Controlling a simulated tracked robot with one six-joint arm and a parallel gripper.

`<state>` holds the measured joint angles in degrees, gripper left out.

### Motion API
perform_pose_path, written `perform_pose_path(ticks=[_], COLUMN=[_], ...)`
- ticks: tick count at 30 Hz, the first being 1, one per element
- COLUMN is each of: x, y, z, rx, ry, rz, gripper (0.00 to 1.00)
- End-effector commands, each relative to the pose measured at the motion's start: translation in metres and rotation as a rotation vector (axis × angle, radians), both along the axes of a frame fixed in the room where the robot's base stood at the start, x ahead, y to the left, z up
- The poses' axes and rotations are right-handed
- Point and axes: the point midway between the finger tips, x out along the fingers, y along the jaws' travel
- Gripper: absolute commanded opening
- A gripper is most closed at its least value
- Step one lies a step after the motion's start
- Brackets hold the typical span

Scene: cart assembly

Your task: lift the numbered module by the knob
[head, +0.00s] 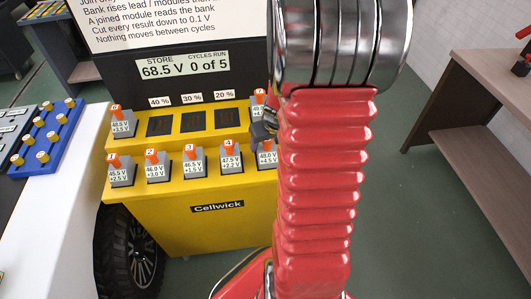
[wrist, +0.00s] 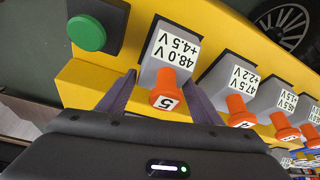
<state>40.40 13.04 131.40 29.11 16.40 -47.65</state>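Module 5 is a grey block with a white label reading 48.0 V, +4.5 V (wrist: 174,50) and an orange knob (wrist: 168,88) marked 5. In the head view, module 5 (head: 267,158) sits at the right end of the front row, partly behind my arm. My gripper (wrist: 161,84) is open, with one dark finger on each side of the knob and a visible gap to each. In the head view my arm hides most of the gripper. Modules 1 (head: 121,175), 2 (head: 157,170), 3 (head: 193,164) and 4 (head: 230,159) stand upright in the same row.
The yellow Cellwick cart (head: 190,225) has dark recesses (head: 160,126) at the back, marked 40%, 30% and 20%. Another module (head: 122,125) stands back left. A green button (wrist: 87,33) is beside module 5. A blue tray (head: 62,122) is left; a wooden bench (head: 475,105) is right.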

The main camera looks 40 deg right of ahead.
Motion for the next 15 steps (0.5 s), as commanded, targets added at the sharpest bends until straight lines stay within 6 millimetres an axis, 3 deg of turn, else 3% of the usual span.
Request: perform_pose_path(ticks=[15], x=[0.0000], y=[-0.0002], z=[0.0000], rx=[0.000], ry=[0.000], rz=[0.000], gripper=[0.22])
